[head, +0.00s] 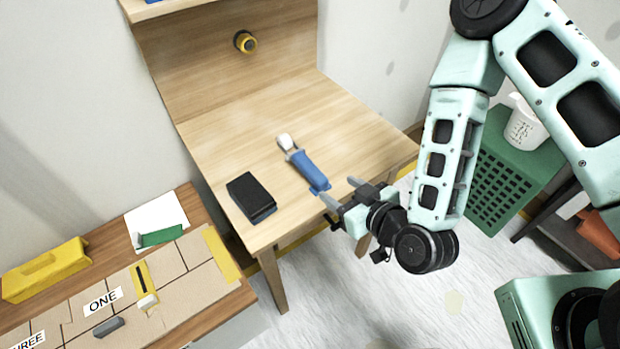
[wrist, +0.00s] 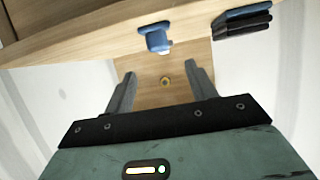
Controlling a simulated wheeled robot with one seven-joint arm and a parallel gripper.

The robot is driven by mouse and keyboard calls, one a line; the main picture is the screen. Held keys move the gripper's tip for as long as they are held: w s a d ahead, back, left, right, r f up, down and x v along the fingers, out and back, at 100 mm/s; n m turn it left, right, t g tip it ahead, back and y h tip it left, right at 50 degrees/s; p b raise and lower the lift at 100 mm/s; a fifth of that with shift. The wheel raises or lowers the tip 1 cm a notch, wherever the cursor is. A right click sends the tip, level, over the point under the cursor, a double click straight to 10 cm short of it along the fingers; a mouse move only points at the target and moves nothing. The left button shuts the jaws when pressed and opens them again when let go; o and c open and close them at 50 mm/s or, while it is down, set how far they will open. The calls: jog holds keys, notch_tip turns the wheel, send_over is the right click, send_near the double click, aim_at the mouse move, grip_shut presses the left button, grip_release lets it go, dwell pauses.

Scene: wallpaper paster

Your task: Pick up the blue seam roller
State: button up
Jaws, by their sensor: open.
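The blue seam roller (head: 304,167) lies on the wooden desk, its white roller end toward the back wall and its blue handle end toward the front edge. In the wrist view the blue handle end of the seam roller (wrist: 156,38) shows at the desk edge, above the space between my fingers. My gripper (head: 340,199) is open and empty, just off the front right edge of the desk, close to the handle end and apart from it. It also shows in the wrist view (wrist: 162,76) with both fingers spread.
A black and blue block (head: 250,196) lies left of the roller on the desk (head: 220,120). A lower table with cardboard (head: 190,290) stands at left. A green crate (head: 510,160) with a white bucket (head: 524,128) stands at right.

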aim_at(312, 172)
jog(key=b+x, duration=0.2)
jog(key=x, duration=0.4)
jog(key=shift+p+x, duration=0.4)
jog(key=shift+x, duration=2.7)
jog(key=shift+s+d+f, duration=0.1)
jog(key=shift+f, duration=0.05)
jog(key=c, duration=1.1)
